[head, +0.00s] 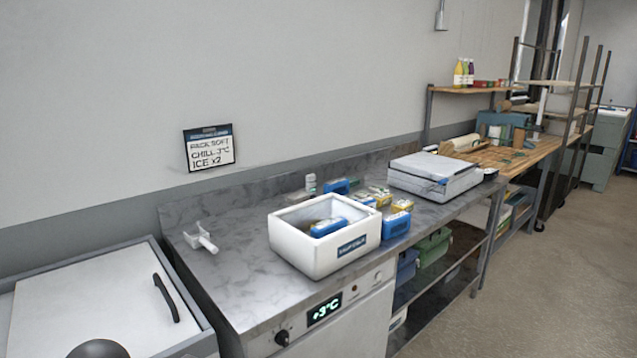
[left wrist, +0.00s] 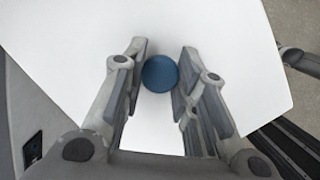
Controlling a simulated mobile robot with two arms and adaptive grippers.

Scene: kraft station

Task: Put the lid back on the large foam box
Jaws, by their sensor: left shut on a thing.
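The large white foam box (head: 302,258) stands open on the steel counter, with a dark blue label on its front. A blue pack (head: 328,227) lies inside it, and the rest of the inside is partly hidden. In the left wrist view, my left gripper (left wrist: 159,82) is shut on the round blue knob (left wrist: 160,73) of a wide white lid (left wrist: 216,40). The lid fills much of that view, and its underside is hidden. Neither the held lid nor my left gripper can be made out in the head view. My right gripper is not seen.
Blue and yellow packs (head: 396,224) stand right behind the box. A flat white case (head: 434,175) is farther right on the counter (head: 245,270). A white handled item (head: 201,238) lies left of the box. A white chest (head: 95,310) with a black handle is at lower left.

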